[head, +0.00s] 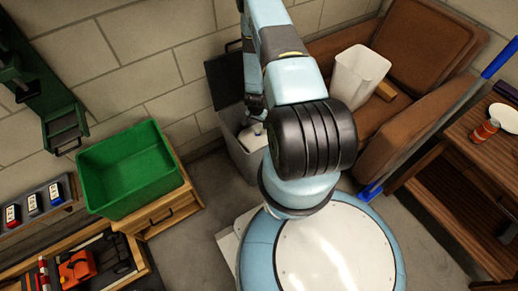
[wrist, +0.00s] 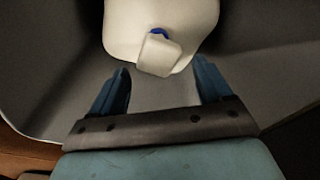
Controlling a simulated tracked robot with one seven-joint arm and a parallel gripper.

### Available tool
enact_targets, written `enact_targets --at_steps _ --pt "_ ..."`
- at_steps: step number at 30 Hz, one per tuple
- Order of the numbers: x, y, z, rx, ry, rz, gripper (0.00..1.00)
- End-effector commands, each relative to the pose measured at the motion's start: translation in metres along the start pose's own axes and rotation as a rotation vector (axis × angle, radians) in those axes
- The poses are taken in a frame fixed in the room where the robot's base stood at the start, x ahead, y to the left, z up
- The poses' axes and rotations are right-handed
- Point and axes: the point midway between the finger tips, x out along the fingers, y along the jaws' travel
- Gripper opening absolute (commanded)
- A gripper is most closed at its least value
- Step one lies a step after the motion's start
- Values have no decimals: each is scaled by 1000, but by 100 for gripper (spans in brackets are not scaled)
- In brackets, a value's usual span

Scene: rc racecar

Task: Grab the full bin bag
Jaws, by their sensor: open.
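The full bin bag (head: 256,138) is white and sits inside a grey bin (head: 240,158) whose dark lid (head: 226,78) stands open against the wall. In the wrist view the bag (wrist: 160,18) has a pale knotted top with a small blue tie, pointing toward my gripper. My gripper (wrist: 162,82) is open, with one blue finger on each side below the knot. The fingers look apart from the bag, and nothing is between them. In the head view my arm reaches down into the bin and hides part of the bag and the gripper.
A green crate (head: 128,168) stands on a wooden drawer unit to the left. A brown armchair (head: 425,35) holds a white container (head: 358,76) at the right. A wooden table (head: 480,165) is at far right. The bin's walls closely surround my gripper.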

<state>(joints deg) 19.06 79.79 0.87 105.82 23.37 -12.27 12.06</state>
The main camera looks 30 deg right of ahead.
Motion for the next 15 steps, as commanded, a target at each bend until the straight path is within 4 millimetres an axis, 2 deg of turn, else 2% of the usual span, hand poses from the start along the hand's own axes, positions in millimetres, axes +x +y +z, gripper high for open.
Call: enact_targets --at_steps 9,15 --pt "35 1 6 3 0 0 78" --pt "50 1 5 4 0 0 78"
